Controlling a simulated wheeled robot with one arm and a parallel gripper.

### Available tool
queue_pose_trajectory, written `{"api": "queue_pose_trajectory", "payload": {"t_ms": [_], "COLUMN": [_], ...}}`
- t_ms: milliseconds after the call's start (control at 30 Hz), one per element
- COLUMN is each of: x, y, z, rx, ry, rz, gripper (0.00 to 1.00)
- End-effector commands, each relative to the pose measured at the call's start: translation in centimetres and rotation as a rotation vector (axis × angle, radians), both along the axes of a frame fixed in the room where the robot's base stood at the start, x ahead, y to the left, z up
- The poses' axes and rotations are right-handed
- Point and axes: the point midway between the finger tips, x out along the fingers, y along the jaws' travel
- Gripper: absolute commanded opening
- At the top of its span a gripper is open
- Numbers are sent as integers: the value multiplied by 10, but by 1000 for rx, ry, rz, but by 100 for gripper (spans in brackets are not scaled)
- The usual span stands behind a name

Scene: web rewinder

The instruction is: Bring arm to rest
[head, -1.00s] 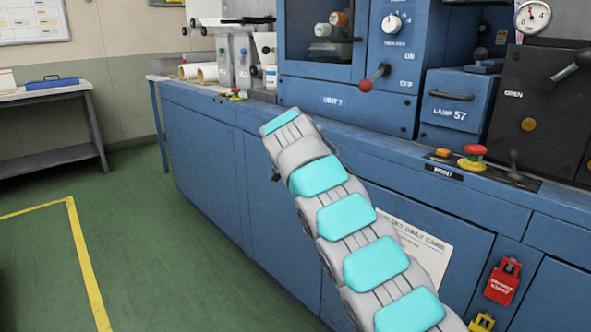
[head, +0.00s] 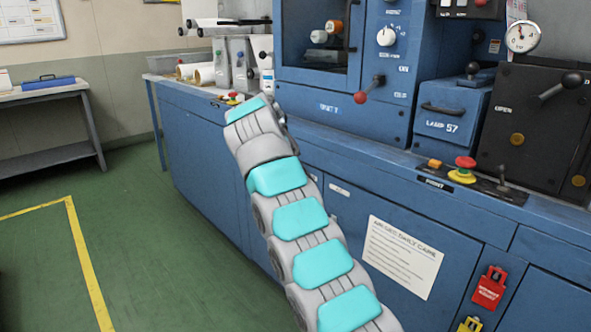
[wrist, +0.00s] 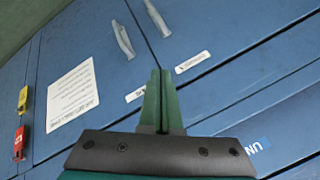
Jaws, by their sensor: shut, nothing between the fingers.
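My arm, grey with turquoise pads, reaches up from the bottom of the head view in front of the blue machine cabinet (head: 205,150). My gripper is hidden behind the arm's end in the head view. In the wrist view my gripper (wrist: 160,75) shows two green fingers pressed together with nothing between them. The fingers point toward the blue cabinet doors (wrist: 100,40) and appear apart from them. A white care sheet (head: 402,257) is on the cabinet front, and it also shows in the wrist view (wrist: 74,94).
On the machine are a red-knobbed lever (head: 370,88), a red mushroom button (head: 465,162) and a drawer marked LAMP 57 (head: 450,113). Red (head: 489,288) and yellow padlock tags hang low at right. A grey side table (head: 45,95) stands far left. Green floor (head: 150,240) lies open at left.

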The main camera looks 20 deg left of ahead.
Motion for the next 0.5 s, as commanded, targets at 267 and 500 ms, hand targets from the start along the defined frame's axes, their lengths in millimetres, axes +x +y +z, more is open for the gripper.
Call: {"api": "queue_pose_trajectory", "payload": {"t_ms": [267,500], "x": [1,-8], "y": [-18,-94], "z": [9,25], "rx": [-42,-181], "ry": [23,138], "rz": [23,123], "gripper": [0,0]}}
